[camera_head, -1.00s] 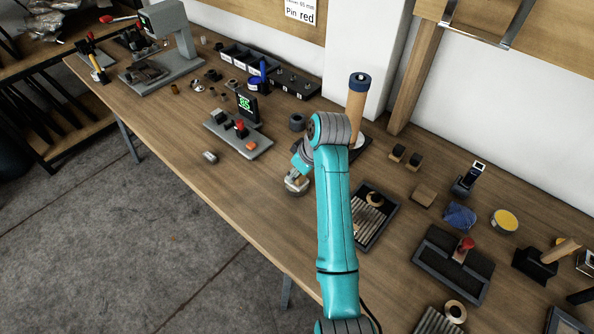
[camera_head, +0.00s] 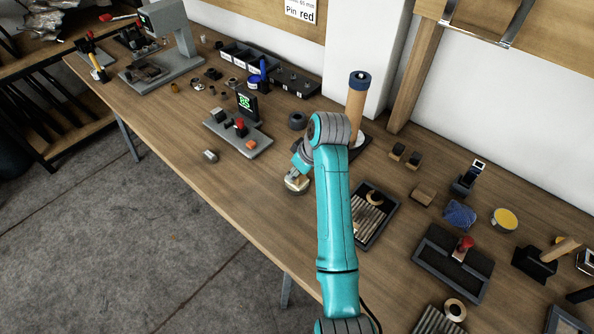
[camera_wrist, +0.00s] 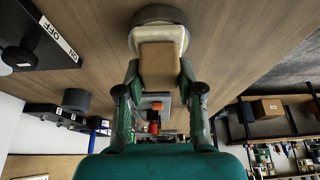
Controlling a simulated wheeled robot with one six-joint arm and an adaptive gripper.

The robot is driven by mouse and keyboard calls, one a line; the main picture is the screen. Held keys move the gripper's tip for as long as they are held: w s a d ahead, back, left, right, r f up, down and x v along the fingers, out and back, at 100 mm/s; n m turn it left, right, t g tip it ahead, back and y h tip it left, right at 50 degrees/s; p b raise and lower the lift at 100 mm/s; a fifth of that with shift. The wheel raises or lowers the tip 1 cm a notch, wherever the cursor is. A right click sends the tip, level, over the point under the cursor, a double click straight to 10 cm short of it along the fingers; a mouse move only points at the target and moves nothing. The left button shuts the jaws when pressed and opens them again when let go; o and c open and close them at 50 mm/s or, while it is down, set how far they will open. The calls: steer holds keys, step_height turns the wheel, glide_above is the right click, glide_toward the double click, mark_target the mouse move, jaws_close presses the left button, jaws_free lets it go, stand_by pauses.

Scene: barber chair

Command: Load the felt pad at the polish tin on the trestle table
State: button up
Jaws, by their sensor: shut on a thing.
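My gripper (camera_wrist: 160,92) is shut on a tan block with a pale cream pad at its far end, which I take to be the felt pad (camera_wrist: 160,36). In the head view the pad (camera_head: 297,182) is low over the trestle table (camera_head: 270,210), near its front edge. A dark round thing (camera_wrist: 158,13) lies just beyond the pad; I cannot tell whether they touch. A round tin with yellow contents (camera_head: 504,219), likely the polish tin, stands on the table to the right, well apart from my gripper. My arm hides part of the table.
A grey control panel (camera_head: 252,147) with a green display is left of my gripper. A ribbed tray (camera_head: 372,220) is close on the right. A blue cloth (camera_head: 459,214) and a dark tray with a red knob (camera_head: 437,262) lie farther right. Bare tabletop lies in front of the panel.

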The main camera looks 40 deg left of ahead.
stand_by(0.4)
steer(key=shift+r, duration=3.5)
steer(key=shift+s, duration=0.15)
